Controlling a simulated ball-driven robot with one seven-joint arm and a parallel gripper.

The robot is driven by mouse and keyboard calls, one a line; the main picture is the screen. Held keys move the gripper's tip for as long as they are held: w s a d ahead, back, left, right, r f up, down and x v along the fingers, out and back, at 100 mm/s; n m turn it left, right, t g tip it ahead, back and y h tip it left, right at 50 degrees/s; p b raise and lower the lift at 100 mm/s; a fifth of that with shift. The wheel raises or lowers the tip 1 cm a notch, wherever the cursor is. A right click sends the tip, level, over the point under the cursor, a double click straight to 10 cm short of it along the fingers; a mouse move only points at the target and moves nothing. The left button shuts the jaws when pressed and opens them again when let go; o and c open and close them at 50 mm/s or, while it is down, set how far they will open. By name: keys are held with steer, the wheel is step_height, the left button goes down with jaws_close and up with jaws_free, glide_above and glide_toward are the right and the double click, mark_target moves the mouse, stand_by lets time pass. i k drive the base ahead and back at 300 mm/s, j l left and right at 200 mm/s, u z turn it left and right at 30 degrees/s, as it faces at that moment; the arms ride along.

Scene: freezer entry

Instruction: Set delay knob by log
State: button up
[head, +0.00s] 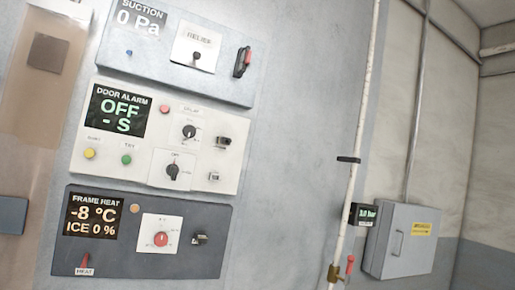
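The white door alarm panel (105,171) is the middle of three panels on the grey wall. Its display (119,111) reads "OFF" and "- S". The delay knob (189,132), a small black dial, sits right of the display under a label that seems to read "DELAY". Its exact setting is too small to read. A second black knob (172,171) is below it. No readable log is in view. My gripper is not in view.
The suction panel (150,69) is above and the frame heat panel (190,262), showing -8 °C and ICE 0 %, is below. A white vertical pipe (360,110) with a red-handled valve and a grey box (402,242) stand at right. A tan strip (28,105) is at left.

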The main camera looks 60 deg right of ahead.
mark_target(189, 131)
steer(key=i+l+z, duration=0.1)
steer(key=i+z, duration=0.15)
steer(key=z, duration=0.15)
steer(key=i+z, duration=0.5)
steer(key=z, duration=0.25)
